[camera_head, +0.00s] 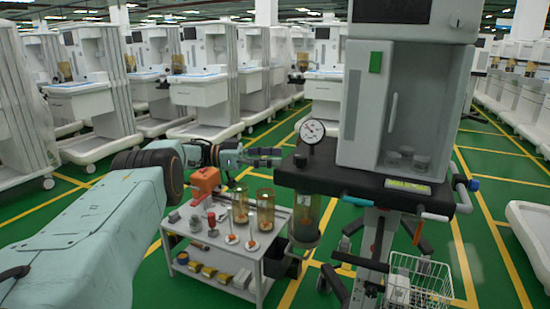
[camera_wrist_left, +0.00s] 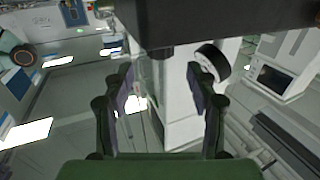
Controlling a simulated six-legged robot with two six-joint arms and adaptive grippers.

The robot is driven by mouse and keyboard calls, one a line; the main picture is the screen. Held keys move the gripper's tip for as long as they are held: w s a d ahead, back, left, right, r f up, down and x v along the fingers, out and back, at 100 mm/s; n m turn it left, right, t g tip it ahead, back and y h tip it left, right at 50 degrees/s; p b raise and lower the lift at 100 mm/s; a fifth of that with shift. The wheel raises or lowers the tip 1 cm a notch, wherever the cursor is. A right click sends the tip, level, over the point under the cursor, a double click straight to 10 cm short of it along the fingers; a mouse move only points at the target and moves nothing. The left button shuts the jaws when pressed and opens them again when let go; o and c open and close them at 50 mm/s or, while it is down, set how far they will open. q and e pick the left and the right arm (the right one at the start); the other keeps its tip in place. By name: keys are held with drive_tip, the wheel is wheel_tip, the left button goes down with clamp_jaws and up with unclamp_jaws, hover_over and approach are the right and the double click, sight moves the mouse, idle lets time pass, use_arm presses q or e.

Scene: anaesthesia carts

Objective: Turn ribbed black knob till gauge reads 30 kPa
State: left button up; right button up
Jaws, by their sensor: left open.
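The round white gauge (camera_head: 312,131) stands on the left end of the cart's dark shelf (camera_head: 345,182); its reading is too small to make out. In the left wrist view the gauge (camera_wrist_left: 213,62) is at the upper right, seen at a slant. A short black stub, seemingly the ribbed knob (camera_wrist_left: 160,52), projects from the dark shelf edge (camera_wrist_left: 215,20). My left gripper (camera_head: 274,157) points at the shelf's left end. In the wrist view its fingers (camera_wrist_left: 160,82) are spread and empty, with the stub between and beyond their tips. My right gripper is not in view.
A low white trolley (camera_head: 212,268) with amber cylinders (camera_head: 265,210), an orange item (camera_head: 205,182) and several small parts stands below my left arm. The cart has a glass-fronted cabinet (camera_head: 405,110) and a wire basket (camera_head: 425,280). Green floor with yellow lines lies around.

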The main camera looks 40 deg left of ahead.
use_arm(q)
wheel_tip(320, 180, up, 13)
drive_tip(key=a+n+t+p, duration=0.2)
drive_tip(key=n+t+p, duration=0.25)
drive_tip(key=t, duration=0.25)
drive_tip(key=n+y+p, duration=0.3)
drive_tip(key=n+y, duration=0.4)
drive_tip(key=y, duration=0.6)
approach(296, 163)
drive_tip(key=shift+t, duration=0.4)
drive_tip(key=w, duration=0.4)
drive_tip(key=shift+d+r, duration=0.2)
drive_tip(key=shift+d, duration=0.15)
drive_tip(key=shift+a+f+m, duration=0.1)
drive_tip(key=shift+f+m, duration=0.1)
drive_tip(key=shift+m, duration=0.35)
drive_tip(key=shift+w+f+m+b, duration=0.15)
drive_tip(key=shift+w+m+b, duration=0.05)
drive_tip(key=shift+m+b, duration=0.1)
drive_tip(key=shift+w, duration=0.35)
drive_tip(key=w+b, duration=0.1)
drive_tip(key=w, duration=0.2)
drive_tip(key=w+b, duration=0.1)
drive_tip(key=w, duration=0.1)
drive_tip(key=shift+w+d+b, duration=0.25)
drive_tip(key=shift+d+b, duration=0.05)
drive_tip(key=shift+b, duration=0.05)
drive_tip(key=shift+w, duration=0.7)
